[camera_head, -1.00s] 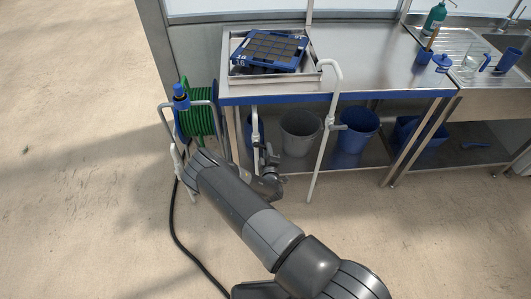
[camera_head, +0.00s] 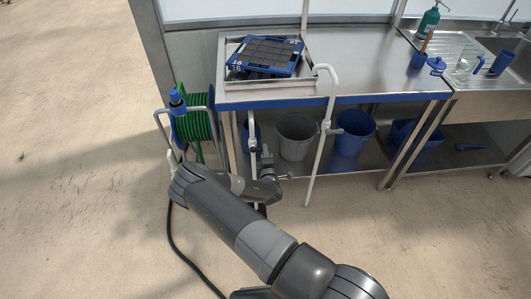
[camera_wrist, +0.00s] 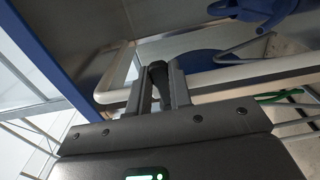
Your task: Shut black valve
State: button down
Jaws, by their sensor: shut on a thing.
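In the wrist view my gripper (camera_wrist: 159,92) has its two fingers closed on either side of the black valve's handle (camera_wrist: 157,73), beside a white pipe (camera_wrist: 225,75). Only the dark end of the handle shows between the fingers; the rest of the valve is hidden. In the head view my gripper (camera_head: 262,152) is below the front edge of the steel table, by the thin white upright pipe (camera_head: 252,130). The valve cannot be made out clearly there.
The steel table (camera_head: 370,80) carries a blue seed tray (camera_head: 237,66). A white bent pipe (camera_head: 325,130) stands at its front. A grey bucket (camera_head: 296,137) and a blue bucket (camera_head: 353,134) sit on the lower shelf. A green hose reel (camera_head: 197,128) stands left. Open floor lies left.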

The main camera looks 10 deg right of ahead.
jog(key=shift+a, duration=0.1)
jog(key=c, duration=1.3)
grip_release()
jog(key=s, duration=1.1)
jog(key=shift+w, duration=0.1)
